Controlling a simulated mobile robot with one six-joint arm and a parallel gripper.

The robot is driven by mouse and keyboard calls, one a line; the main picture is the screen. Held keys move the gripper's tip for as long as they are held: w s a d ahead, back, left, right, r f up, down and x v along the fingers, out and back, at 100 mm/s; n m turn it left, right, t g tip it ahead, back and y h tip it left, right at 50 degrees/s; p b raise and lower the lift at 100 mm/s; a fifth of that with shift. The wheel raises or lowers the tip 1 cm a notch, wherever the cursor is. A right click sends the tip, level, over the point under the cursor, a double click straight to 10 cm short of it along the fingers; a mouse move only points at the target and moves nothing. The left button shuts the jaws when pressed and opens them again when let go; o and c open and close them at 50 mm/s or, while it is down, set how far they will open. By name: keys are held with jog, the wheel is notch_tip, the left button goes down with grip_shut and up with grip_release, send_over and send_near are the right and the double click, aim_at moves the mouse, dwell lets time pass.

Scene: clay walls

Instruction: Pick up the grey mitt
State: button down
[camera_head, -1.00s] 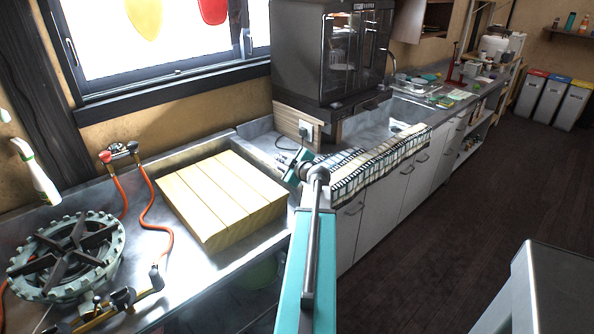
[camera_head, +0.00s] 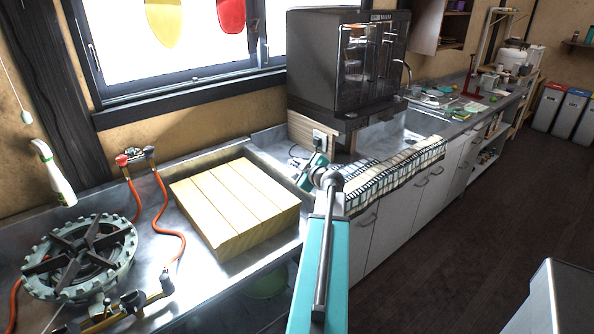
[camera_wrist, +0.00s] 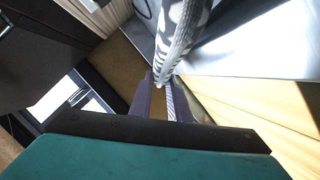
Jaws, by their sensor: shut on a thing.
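In the wrist view, a grey and white patterned cloth thing, which looks like the mitt (camera_wrist: 180,38), comes down from the top edge to my fingertips. My gripper (camera_wrist: 164,98) is closed on its lower end; a narrow striped strip also shows between the fingers. In the head view, my gripper (camera_head: 310,172) is at the end of my teal arm, above the counter between the wooden board and the checked cloth. My arm and wrist hide most of what is held there, and I cannot make out the mitt clearly in that view.
A checked cloth (camera_head: 400,172) lies along the counter's front edge. A slatted wooden board (camera_head: 232,205) and a gas burner (camera_head: 82,258) with orange hoses are at left. A dark oven (camera_head: 345,62) stands behind my gripper.

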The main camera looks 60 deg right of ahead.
jog(key=shift+r, duration=0.75)
jog(key=s+a+b, duration=0.1)
jog(key=s, duration=0.4)
jog(key=s+a+r+b, duration=0.1)
jog(key=s+b, duration=0.1)
jog(key=s, duration=0.3)
jog(key=s+a+b, duration=0.2)
jog(key=s, duration=0.3)
jog(key=shift+s+a+r, duration=0.1)
jog(key=shift+s+r, duration=0.1)
jog(key=shift+r, duration=0.2)
jog(key=shift+r, duration=0.1)
